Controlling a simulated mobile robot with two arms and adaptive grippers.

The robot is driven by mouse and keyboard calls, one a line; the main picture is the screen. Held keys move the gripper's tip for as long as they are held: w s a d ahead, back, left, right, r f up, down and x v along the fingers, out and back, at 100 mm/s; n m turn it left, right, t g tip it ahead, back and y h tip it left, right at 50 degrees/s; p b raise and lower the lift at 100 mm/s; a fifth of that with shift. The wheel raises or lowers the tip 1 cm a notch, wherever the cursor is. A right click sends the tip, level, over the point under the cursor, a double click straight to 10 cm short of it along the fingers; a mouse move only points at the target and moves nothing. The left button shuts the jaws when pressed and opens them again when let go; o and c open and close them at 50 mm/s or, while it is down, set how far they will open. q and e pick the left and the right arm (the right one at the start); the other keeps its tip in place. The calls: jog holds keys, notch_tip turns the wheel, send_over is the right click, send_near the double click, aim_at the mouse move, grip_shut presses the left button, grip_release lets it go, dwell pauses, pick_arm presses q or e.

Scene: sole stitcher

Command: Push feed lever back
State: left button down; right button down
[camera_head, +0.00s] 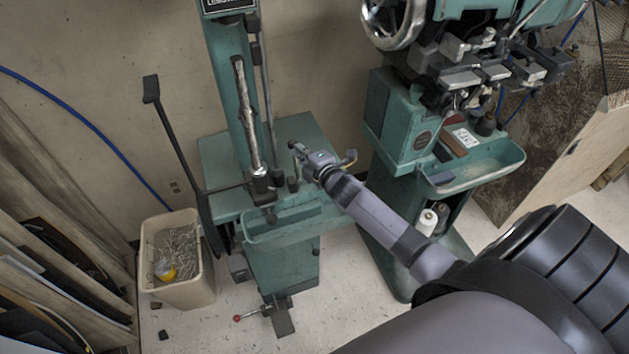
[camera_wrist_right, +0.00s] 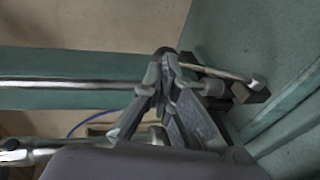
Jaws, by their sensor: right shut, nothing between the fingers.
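The teal sole stitcher (camera_head: 231,95) stands ahead with a tall column and a flat table. It carries a worn metal lever (camera_head: 246,115) upright along its column and a long dark lever (camera_head: 178,135) slanting up to the left. I cannot tell which one is the feed lever. My right gripper (camera_head: 297,150) is shut and empty over the table, just right of the column base. In the right wrist view its fingertips (camera_wrist_right: 166,62) meet close to a short metal rod (camera_wrist_right: 220,73) with a bright end. Contact cannot be told. My left gripper is not in view.
A second teal machine (camera_head: 400,125) with a handwheel stands to the right. A beige bin (camera_head: 180,290) holding scraps stands on the floor at left. A pedal with a red knob (camera_head: 237,318) is low in front. Some light floor between is clear.

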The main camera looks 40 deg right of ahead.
jog(key=shift+w+d, duration=0.2)
jog(key=shift+w, duration=0.6)
jog(key=shift+r, duration=0.2)
jog(key=shift+w+d+r, duration=0.1)
jog(key=shift+w+r, duration=0.05)
jog(key=shift+r, duration=0.1)
